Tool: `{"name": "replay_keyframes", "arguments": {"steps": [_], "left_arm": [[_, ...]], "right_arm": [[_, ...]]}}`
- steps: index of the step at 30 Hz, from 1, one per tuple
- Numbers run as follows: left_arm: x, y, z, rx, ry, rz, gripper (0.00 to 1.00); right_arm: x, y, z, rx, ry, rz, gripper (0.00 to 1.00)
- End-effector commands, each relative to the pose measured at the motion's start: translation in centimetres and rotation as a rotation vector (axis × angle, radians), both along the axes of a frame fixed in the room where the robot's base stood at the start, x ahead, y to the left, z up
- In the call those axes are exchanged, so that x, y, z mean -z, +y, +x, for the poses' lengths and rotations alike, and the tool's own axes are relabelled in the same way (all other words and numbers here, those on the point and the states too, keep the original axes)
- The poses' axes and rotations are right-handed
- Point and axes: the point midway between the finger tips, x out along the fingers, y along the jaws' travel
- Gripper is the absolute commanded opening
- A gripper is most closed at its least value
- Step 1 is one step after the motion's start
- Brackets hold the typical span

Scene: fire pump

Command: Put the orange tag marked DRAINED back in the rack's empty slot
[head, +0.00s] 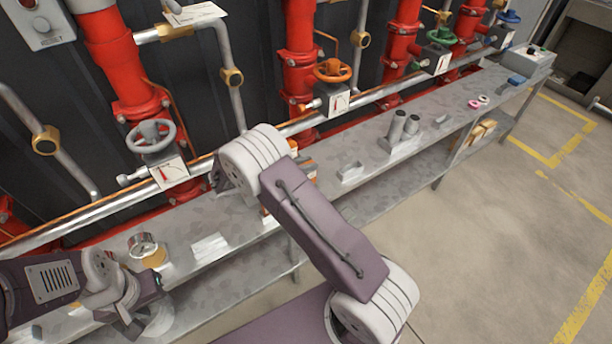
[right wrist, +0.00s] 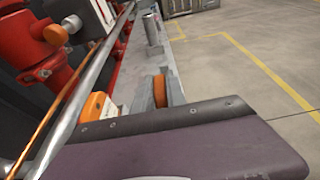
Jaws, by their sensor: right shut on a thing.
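In the right wrist view, an orange piece (right wrist: 160,92) stands on edge between narrow grey sides, which I take for the fingers of my right gripper (right wrist: 161,98). It appears to be the tag; no lettering is legible on it. In the head view my right forearm and wrist cover this gripper. An orange-and-white thing (right wrist: 94,108) stands just left of it in the right wrist view; orange also shows behind my wrist in the head view (head: 302,166). My left gripper (head: 143,302) is open and apparently empty above the bench's near-left end. I cannot make out the rack or its empty slot.
A long grey bench (head: 325,188) runs under red pipes with valve wheels (head: 151,136). On it are a pressure gauge (head: 143,246), a pale plate (head: 210,247), a small grey holder (head: 350,171) and upright grey cylinders (head: 398,126). Open floor (head: 500,240) lies to the right.

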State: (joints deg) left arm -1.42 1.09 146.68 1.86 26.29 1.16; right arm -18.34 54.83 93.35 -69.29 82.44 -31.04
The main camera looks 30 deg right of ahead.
Motion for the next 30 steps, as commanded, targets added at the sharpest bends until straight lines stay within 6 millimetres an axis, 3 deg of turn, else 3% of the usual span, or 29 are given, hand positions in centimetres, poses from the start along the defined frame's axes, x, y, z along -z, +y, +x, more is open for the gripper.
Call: {"name": "replay_keyframes", "arguments": {"steps": [6,28,29,30], "left_arm": [[1.1,0.0,0.0,0.000,0.000,0.000,0.36],[1.5,0.0,0.0,0.000,0.000,0.000,0.36],[1.5,0.0,0.0,0.000,0.000,0.000,0.36],[1.5,0.0,0.0,0.000,0.000,0.000,0.36]], "right_arm": [[3.6,0.0,0.0,-0.001,0.002,-0.001,0.00],[5.0,0.0,-0.1,-0.001,0.004,0.002,0.00],[5.0,0.0,-0.1,-0.001,0.005,0.003,0.24],[5.1,0.0,-0.1,-0.001,0.006,0.004,0.36]]}}
